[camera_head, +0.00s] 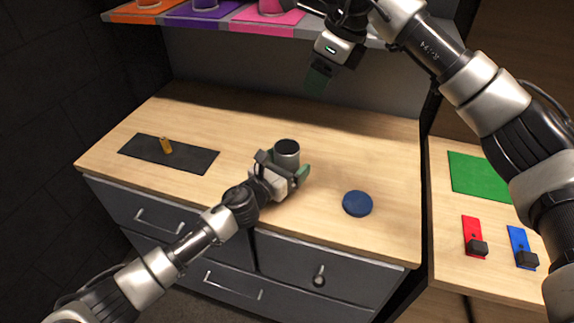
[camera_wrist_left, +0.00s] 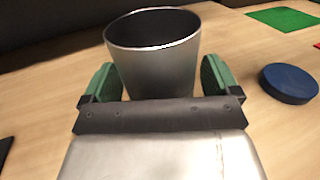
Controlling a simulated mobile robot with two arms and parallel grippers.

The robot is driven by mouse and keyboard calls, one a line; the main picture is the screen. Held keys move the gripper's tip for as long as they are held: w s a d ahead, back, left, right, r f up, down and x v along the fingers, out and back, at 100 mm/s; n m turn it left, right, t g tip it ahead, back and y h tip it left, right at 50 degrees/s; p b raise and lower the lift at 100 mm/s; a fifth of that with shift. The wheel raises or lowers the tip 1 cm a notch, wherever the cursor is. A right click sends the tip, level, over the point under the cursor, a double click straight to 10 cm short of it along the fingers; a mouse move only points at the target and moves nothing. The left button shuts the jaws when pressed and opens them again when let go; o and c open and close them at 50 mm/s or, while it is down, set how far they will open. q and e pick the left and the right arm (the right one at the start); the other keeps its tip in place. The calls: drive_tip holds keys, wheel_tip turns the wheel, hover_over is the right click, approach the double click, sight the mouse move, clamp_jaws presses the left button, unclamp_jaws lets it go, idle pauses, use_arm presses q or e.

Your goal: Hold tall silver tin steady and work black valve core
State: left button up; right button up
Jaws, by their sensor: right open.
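The tall silver tin (camera_head: 287,155) stands upright on the wooden counter; in the left wrist view (camera_wrist_left: 160,68) its dark open top faces up. My right gripper (camera_head: 318,78) is open and empty, high above the back of the counter, away from the tin. I cannot make out a separate black valve core; the tin's inside is dark.
A blue disc (camera_head: 357,203) lies right of the tin. A black mat (camera_head: 195,159) with a small orange piece (camera_head: 166,146) lies left. A side table holds a green mat (camera_head: 480,176), a red plate (camera_head: 473,232) and a blue plate (camera_head: 518,241). A shelf (camera_head: 330,32) overhangs the back.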

use_arm(q)
drive_tip(key=v, duration=1.2)
drive_tip(key=shift+a+f, duration=0.1)
